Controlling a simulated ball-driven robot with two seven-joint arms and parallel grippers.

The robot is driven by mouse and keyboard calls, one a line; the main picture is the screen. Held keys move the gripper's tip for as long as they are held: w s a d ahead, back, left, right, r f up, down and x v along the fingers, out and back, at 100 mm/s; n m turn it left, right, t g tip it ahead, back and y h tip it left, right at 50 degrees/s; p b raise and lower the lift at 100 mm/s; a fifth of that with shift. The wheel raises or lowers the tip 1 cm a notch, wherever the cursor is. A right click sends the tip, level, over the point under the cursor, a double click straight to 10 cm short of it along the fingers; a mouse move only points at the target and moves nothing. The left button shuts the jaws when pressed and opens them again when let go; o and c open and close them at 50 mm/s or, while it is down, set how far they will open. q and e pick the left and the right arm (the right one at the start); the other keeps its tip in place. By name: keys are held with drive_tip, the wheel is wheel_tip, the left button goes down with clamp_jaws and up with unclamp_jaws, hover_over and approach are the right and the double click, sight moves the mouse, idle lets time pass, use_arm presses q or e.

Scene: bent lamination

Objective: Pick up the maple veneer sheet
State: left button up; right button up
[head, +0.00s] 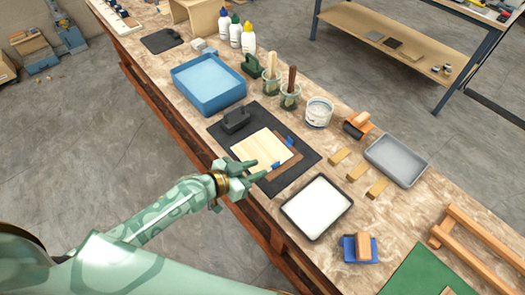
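The pale maple veneer sheet (262,148) lies flat on a brown board (291,163) on a black mat (290,184). Blue bits, perhaps tape or clips, sit at the right and near edges of the stack. A dark block (235,121) stands at the sheet's far left edge. My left gripper (256,171) is at the sheet's near edge, its fingers apart with nothing seen between them. I cannot tell whether the fingertips touch the sheet. My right gripper is out of the picture.
A blue tub (208,84) stands behind left, with brush jars (290,96) and a white pot (319,112) behind the mat. A white-filled tray (317,207) lies right of the gripper. Small wooden blocks and a grey tray (396,160) are farther right.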

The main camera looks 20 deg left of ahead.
sight(276, 163)
use_arm(q)
drive_tip(key=x, duration=0.3)
drive_tip(key=shift+f, duration=0.1)
drive_tip(key=b+x, duration=0.1)
drive_tip(key=x, duration=0.4)
drive_tip(key=shift+w+d+f+b, duration=0.1)
drive_tip(key=shift+d+f+b, duration=0.15)
drive_tip(key=shift+b, duration=0.1)
drive_tip(key=shift+r, duration=0.1)
drive_tip(key=shift+c, duration=1)
clamp_jaws()
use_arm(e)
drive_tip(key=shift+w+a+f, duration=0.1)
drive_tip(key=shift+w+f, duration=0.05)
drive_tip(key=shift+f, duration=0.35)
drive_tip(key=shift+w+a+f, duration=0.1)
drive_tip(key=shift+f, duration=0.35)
